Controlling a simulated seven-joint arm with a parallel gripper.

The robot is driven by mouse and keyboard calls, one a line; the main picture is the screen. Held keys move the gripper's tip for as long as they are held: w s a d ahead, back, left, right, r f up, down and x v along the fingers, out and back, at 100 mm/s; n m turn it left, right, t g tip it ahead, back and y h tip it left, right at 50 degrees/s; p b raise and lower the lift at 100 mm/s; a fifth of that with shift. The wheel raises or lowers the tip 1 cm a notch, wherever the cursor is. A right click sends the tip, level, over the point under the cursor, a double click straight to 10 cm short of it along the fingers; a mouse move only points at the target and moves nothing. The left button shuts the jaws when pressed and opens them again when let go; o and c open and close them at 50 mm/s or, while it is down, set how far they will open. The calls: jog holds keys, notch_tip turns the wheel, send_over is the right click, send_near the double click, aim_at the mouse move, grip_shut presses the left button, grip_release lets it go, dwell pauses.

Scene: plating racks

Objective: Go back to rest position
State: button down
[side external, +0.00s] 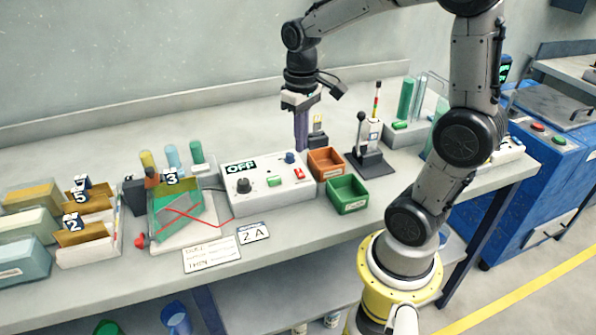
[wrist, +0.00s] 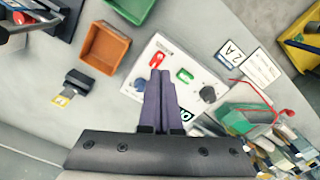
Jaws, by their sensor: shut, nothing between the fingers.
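My gripper (side external: 301,146) is shut and empty. Its purple fingers point down in the side view, above the bench behind the control box and left of the orange bin. In the wrist view the shut fingers (wrist: 161,77) reach up over the control box (wrist: 150,62). The white control box (side external: 270,203) carries an OFF display (side external: 241,167), a black knob, a green button, a blue knob and a red switch. I cannot tell from these views how far the fingertips are from the box.
An orange bin (side external: 326,163) and a green bin (side external: 347,195) stand right of the box. Left are a green rack marked 3 (side external: 175,212) and file bins (side external: 88,242). Cards (side external: 211,254) lie in front.

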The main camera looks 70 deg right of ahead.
jog(key=s+a+r+n+t, duration=0.3)
jog(key=s+a+r+t, duration=0.2)
jog(key=s+a, duration=0.4)
jog(key=shift+s+a+t, duration=0.3)
jog(key=shift+s+a, duration=0.05)
jog(key=shift+s, duration=0.15)
